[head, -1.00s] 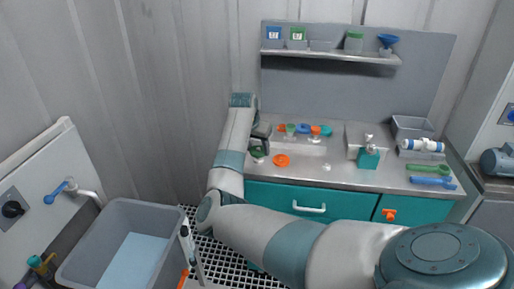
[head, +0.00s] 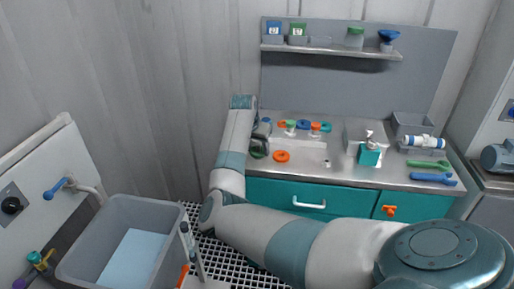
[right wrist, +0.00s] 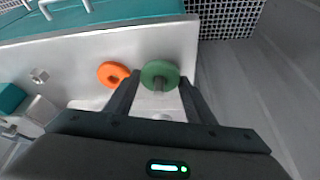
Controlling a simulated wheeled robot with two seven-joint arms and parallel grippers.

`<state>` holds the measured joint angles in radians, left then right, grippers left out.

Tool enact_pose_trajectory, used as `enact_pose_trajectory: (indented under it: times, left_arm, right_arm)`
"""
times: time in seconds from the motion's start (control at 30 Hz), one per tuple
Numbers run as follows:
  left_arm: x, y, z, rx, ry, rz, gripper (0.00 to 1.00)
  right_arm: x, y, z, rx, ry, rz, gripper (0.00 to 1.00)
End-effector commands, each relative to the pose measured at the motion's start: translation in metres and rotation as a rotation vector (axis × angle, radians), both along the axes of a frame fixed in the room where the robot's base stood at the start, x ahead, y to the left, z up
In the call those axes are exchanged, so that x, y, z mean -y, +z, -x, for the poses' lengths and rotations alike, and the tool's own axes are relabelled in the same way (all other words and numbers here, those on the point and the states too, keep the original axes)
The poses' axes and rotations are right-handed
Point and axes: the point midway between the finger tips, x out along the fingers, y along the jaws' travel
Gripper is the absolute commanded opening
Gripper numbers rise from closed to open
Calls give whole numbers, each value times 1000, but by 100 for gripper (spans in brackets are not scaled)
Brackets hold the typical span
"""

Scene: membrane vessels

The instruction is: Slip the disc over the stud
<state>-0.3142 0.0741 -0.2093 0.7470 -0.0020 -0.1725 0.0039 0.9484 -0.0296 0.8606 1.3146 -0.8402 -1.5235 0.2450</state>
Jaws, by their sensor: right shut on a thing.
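My right gripper (right wrist: 161,82) is shut on a green disc (right wrist: 160,70), which sits between its fingertips in the right wrist view. A short grey post (right wrist: 158,85) shows at the disc's near edge; I cannot tell whether it passes through the disc. In the head view the right gripper (head: 260,140) is at the counter's left end, with the green disc partly hidden below it. An orange disc (head: 281,156) lies flat on the counter close by; it also shows in the right wrist view (right wrist: 112,74). A small metal stud-like piece (head: 327,163) stands farther right. My left gripper is not in view.
The steel counter (head: 300,170) holds a row of coloured knobbed pieces at the back, a teal dispenser (head: 369,154), a grey bin (head: 411,124), and green and blue tools at right. A shelf (head: 330,51) hangs above. A grey tub (head: 82,262) stands at left.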

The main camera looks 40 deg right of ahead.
Motion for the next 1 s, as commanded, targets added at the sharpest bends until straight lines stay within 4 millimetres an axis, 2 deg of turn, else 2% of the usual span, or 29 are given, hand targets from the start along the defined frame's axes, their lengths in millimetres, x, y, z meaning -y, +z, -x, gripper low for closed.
enact_pose_trajectory:
  times: [0.47, 1.0]
  left_arm:
    - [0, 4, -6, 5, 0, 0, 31]
    - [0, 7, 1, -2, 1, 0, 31]
  right_arm:
    - [0, -1, 0, -1, 0, 0, 26]
    - [0, -5, 0, -1, 0, -1, 26]
